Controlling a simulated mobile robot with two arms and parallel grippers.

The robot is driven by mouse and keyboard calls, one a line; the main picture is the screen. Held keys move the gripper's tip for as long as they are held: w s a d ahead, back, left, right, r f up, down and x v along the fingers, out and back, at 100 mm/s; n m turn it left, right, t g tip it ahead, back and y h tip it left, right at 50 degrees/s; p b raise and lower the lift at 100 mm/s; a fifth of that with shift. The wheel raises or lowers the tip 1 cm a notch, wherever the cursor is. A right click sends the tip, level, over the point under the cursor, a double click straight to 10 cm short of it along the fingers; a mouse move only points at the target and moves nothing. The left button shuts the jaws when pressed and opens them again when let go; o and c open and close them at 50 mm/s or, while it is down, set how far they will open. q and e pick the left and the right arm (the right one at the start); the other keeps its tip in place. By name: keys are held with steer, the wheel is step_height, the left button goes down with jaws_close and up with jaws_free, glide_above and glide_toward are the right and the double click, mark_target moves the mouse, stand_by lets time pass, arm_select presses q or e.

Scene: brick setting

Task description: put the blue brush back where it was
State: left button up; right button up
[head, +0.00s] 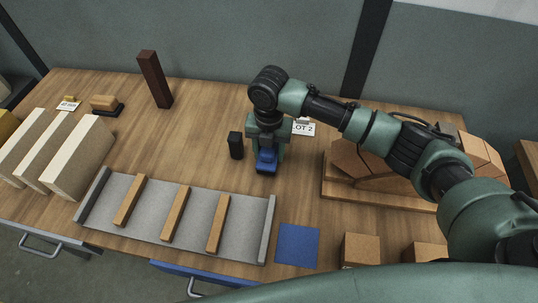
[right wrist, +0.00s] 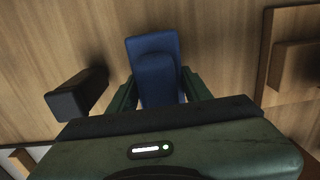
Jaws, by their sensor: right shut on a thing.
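The blue brush (head: 266,161) is between the fingers of my right gripper (head: 267,152), over the middle of the table. The right wrist view shows the blue brush (right wrist: 155,72) with a green finger on each side; my right gripper (right wrist: 158,90) is shut on it. I cannot tell whether the brush touches the wood. A blue square (head: 298,245) lies flat at the table's front, right of the grey tray. A white "LOT 2" card (head: 303,129) lies behind the gripper, partly covered. My left gripper is not in view.
A small black block (head: 236,145) stands close left of the gripper. A grey tray (head: 250,225) with three wooden strips is in front. A dark brown post (head: 155,80) and a brush-like wooden piece (head: 104,103) are at back left. Brown blocks on a wooden board (head: 375,198) fill the right.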

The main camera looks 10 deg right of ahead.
steer(key=shift+f, duration=1.2)
steer(key=shift+f, duration=0.15)
steer(key=o, duration=1.4)
steer(key=shift+o, duration=0.2)
step_height(320, 180, up, 12)
steer(key=shift+r+b, duration=0.2)
steer(key=shift+b, duration=0.25)
